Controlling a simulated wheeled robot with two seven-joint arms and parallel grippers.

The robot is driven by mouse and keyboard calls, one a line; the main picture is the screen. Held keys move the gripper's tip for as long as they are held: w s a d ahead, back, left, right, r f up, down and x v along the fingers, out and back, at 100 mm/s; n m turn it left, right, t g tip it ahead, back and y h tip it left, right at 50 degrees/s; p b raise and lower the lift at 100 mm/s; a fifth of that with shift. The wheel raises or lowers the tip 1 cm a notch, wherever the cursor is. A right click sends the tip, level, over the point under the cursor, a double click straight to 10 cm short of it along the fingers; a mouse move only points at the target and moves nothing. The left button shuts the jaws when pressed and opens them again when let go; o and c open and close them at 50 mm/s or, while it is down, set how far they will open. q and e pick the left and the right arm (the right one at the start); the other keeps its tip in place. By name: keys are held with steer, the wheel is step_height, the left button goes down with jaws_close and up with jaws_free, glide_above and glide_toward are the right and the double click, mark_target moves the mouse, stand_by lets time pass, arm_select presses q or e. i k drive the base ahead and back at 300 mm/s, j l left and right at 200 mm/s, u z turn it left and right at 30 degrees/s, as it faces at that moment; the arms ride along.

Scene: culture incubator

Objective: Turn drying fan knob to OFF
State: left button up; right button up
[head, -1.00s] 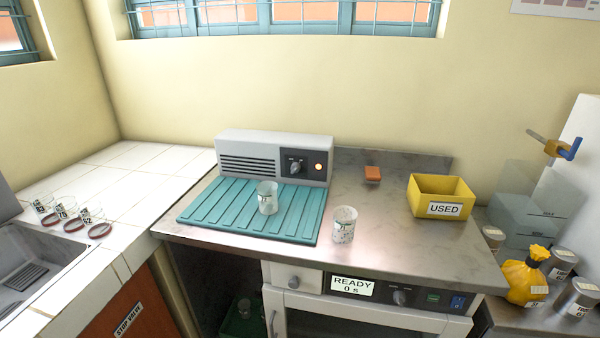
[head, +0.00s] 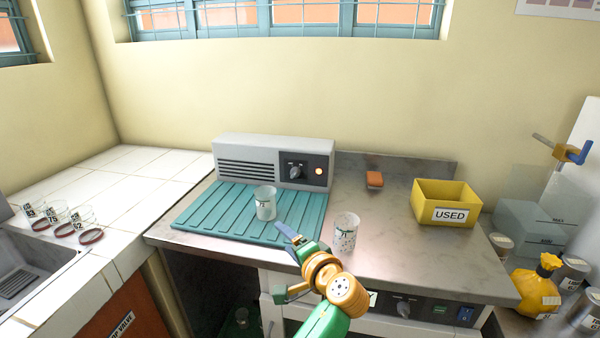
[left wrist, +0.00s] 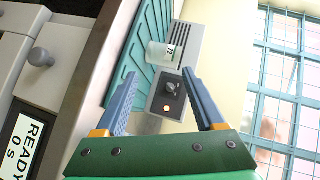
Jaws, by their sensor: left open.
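The drying fan (head: 262,160) is a grey box with a slotted front at the back of the counter. Its dark knob (head: 295,171) sits on a black panel beside a lit orange lamp (head: 318,171). The knob also shows in the left wrist view (left wrist: 171,88), between the fingers but farther off. My left gripper (head: 289,240) is over the front edge of the counter, short of the fan. In the left wrist view the left gripper (left wrist: 162,95) is open and empty, its blue fingers spread. My right gripper is not in view.
A beaker (head: 265,203) stands on the teal drying mat (head: 222,212) in front of the fan. A speckled beaker (head: 345,233) stands right of the mat. An orange block (head: 375,179) and a yellow USED bin (head: 444,190) are farther right.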

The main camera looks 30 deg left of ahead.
mark_target(295, 171)
steer(key=i+j, duration=0.15)
steer(key=i, duration=0.3)
steer(key=i+j, duration=0.15)
steer(key=i, duration=0.3)
